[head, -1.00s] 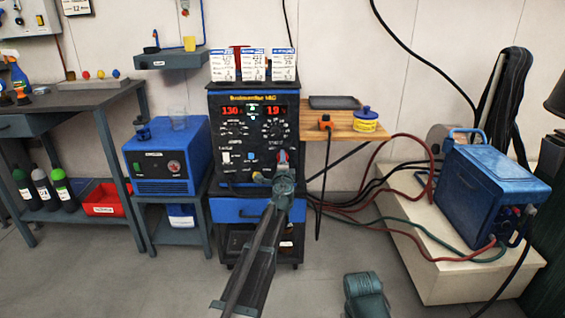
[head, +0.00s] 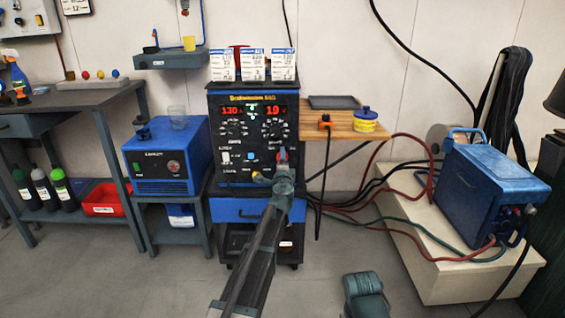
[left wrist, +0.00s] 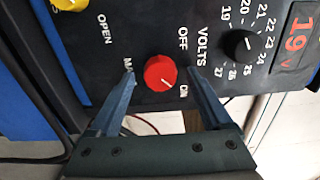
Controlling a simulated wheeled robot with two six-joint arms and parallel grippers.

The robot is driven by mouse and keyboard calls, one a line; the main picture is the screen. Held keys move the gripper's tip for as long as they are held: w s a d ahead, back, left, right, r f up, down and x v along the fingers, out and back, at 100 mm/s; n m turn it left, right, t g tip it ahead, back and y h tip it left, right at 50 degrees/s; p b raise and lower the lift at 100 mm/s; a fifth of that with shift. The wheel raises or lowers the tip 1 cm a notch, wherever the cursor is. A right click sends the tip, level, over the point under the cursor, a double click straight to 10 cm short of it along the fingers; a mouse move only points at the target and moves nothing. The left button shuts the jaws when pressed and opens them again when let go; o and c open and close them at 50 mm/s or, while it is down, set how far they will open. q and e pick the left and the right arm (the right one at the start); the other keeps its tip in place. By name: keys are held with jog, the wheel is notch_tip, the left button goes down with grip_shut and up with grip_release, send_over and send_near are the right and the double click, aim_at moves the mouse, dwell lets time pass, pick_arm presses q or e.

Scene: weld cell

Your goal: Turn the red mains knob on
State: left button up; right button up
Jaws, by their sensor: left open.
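The red mains knob (left wrist: 160,73) is on the dark front panel of the welding machine (head: 253,135), between the printed OFF and ON labels. In the head view, a bit of red from the knob (head: 282,155) shows just above my left gripper (head: 283,166). In the left wrist view, my left gripper (left wrist: 160,73) is open, with one finger on each side of the knob. Gaps show between both fingers and the knob. My right gripper's fingers are not seen.
A black voltage dial (left wrist: 240,44) and a yellow part (left wrist: 70,3) are near the knob on the panel. A wooden side shelf (head: 340,125) stands right of the machine, and a blue box (head: 166,157) stands left. Cables run to the right.

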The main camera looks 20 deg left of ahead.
pick_arm(q)
jog(key=v, duration=1.3)
jog(key=shift+s, duration=0.35)
jog(key=shift+d, duration=0.1)
jog(key=s+d+f+n+g+p, duration=0.25)
jog(key=s+f+n+g, duration=0.3)
jog(key=s, duration=0.35)
jog(key=s+d+f+n+g+p, duration=0.1)
jog(key=s+d+f+n+g, duration=0.2)
jog(key=s+f+n+g, duration=0.45)
jog(key=s+d+f+m+g+h+p, duration=0.1)
jog(key=s+d+g+h, duration=0.1)
jog(key=s+d, duration=0.55)
jog(key=s+d+f+m+g+h+p, duration=0.1)
jog(key=s+d+g+h+p, duration=0.2)
jog(key=s, duration=0.8)
notch_tip(320, 180, up, 36)
jog(key=y+p, duration=0.1)
jog(key=p, duration=3.4)
jog(key=shift+d, duration=0.2)
